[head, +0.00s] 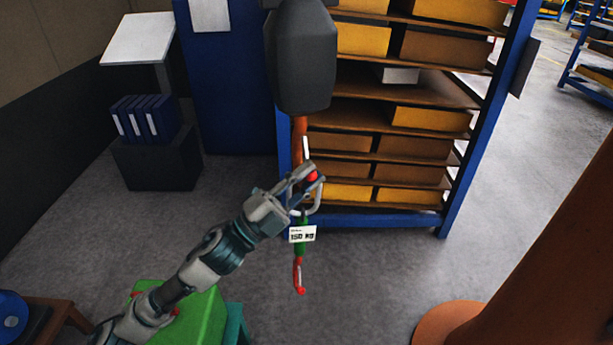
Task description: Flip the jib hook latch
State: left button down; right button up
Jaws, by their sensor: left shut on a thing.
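The jib hook (300,132) hangs below a dark grey block (302,60) near the middle of the head view. Its upper part is orange, with a white strip beside it. Lower down are a white 150 kg tag (302,234), a green section and a red tip. My left gripper (311,186) reaches in from the lower left and is shut at the hook's middle. A red knob, seemingly on the latch (312,177), shows between its fingers. The fingers hide much of the latch, so its exact position cannot be told. My right gripper is not in view.
A blue-framed shelf rack (455,185) with yellow and brown boxes stands behind the hook. A blue cabinet (232,95) and a dark box with blue binders (150,120) are at left. A large orange column (545,240) leans across the right. Floor between is clear.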

pick_arm(q)
jog(key=c, duration=1)
grip_release()
jog(key=shift+s+r, duration=0.15)
jog(key=shift+r, duration=0.05)
jog(key=shift+f, duration=0.1)
jog(key=v, duration=1.2)
jog(key=shift+a, duration=0.1)
